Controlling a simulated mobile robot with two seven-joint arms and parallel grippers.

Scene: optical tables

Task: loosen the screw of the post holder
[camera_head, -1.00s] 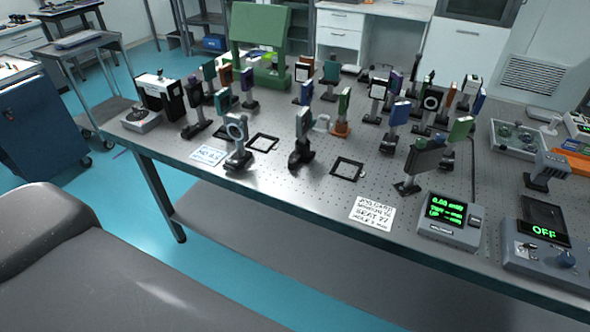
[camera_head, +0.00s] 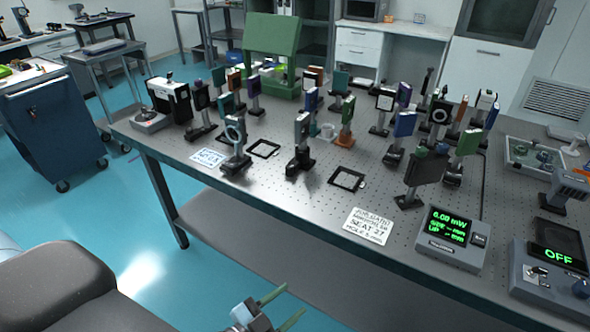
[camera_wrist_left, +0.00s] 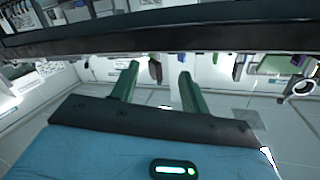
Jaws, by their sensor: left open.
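Several posts with optics stand in post holders on the optical table. At the front, one carries a ring-shaped mount (camera_head: 235,133) and another a grey upright mount (camera_head: 301,133) on a black post holder (camera_head: 300,160). Which post holder the task means cannot be told, and its screw is too small to make out. My left gripper (camera_head: 293,302) is low at the bottom of the head view, in front of the table edge, open and empty. In the left wrist view its two green fingers (camera_wrist_left: 159,72) are spread apart with nothing between them. My right gripper is not in view.
The optical table (camera_head: 330,222) has a dark front edge and a lower shelf. Black square frames (camera_head: 347,179), a handwritten card (camera_head: 367,226) and a power meter (camera_head: 452,240) lie near the front. A blue tool cart (camera_head: 50,135) stands left.

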